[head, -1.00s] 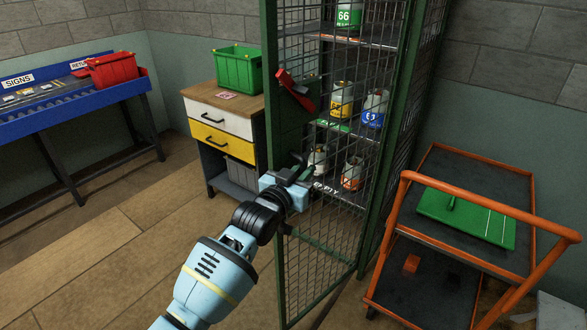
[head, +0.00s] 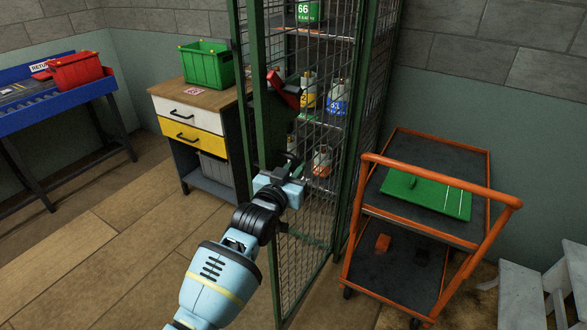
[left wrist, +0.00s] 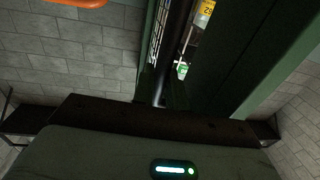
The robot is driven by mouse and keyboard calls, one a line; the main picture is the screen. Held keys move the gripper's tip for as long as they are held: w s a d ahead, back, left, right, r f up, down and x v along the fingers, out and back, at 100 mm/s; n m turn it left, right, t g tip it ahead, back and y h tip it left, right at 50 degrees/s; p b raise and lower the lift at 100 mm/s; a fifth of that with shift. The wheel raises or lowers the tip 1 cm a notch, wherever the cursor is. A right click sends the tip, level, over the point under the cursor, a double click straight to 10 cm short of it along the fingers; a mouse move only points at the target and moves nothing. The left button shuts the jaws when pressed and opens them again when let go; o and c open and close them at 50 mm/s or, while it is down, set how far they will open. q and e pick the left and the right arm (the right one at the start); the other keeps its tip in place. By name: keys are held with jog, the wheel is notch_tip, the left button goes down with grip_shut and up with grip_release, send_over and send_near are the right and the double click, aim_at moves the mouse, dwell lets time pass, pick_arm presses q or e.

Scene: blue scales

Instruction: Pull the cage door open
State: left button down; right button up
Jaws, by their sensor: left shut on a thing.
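The cage door (head: 305,262) is a tall green frame with wire mesh. It appears slightly ajar, with its free edge on the left standing out from a second green post (head: 236,45). My left gripper (head: 292,170) is at the door's mid-height, shut on the door's dark handle. In the left wrist view the handle (left wrist: 174,40) runs as a dark bar down to the jaws, which the gripper body mostly hides. Gas cylinders (head: 337,97) stand on shelves behind the mesh. My right gripper is out of view.
An orange trolley (head: 440,178) with a green board (head: 425,195) stands close right of the cage. A drawer cabinet (head: 190,118) with a green crate (head: 206,66) stands left. A grey step (head: 520,295) is at the lower right. Floor at left is clear.

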pick_arm(q)
jog(key=c, duration=1.5)
grip_release()
jog(key=v, duration=0.7)
jog(key=shift+s+a+p, duration=0.15)
jog(key=shift+s+p, duration=0.2)
jog(key=shift+p, duration=0.1)
jog(key=shift+f, duration=0.1)
